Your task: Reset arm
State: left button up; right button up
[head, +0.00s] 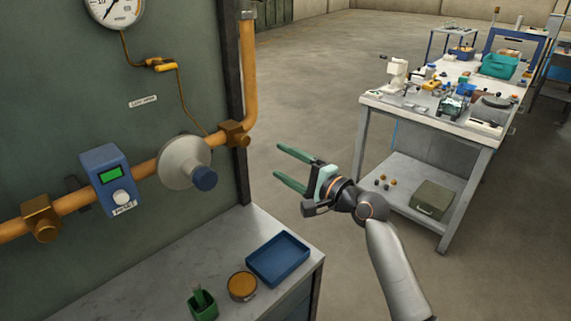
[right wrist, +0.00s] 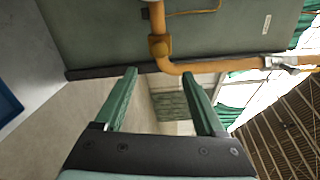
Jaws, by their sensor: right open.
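My right gripper (head: 283,168) is in the middle of the head view, at the end of my grey arm coming from the lower right. Its two green fingers are apart with nothing between them, pointing left toward the panel's edge. It also shows in the right wrist view (right wrist: 160,80), open and empty, with the orange pipe (right wrist: 160,45) beyond the fingers. My left gripper is not in the head view.
A green panel (head: 60,130) carries an orange pipe (head: 248,75), a gauge (head: 114,8), a blue meter (head: 107,178) and a round grey fitting (head: 184,162). Below, a grey bench holds a blue tray (head: 278,259). A cluttered workbench (head: 400,108) stands right. Open floor lies between.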

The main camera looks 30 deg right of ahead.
dwell(0.3)
jog(key=s+a+f+n+g+h, duration=0.1)
jog(key=s+a+f+n+g, duration=0.2)
jog(key=f, duration=0.7)
jog(key=s+f+n+g+h, duration=0.1)
jog(key=s+f+n+h, duration=0.3)
jog(key=f, duration=0.6)
jog(key=s+a+f+n+g, duration=0.1)
jog(key=s+a+f+n, duration=0.2)
jog(key=s+f+n, duration=0.2)
jog(key=s+a+f+n+g+y, duration=0.1)
jog(key=s+a+f+n+g, duration=0.1)
jog(key=s+f+n, duration=0.4)
jog(key=s+a+f, duration=0.1)
jog(key=s+f, duration=0.4)
jog(key=s, duration=0.6)
jog(key=shift+s+f+g, duration=0.2)
jog(key=shift+g, duration=0.1)
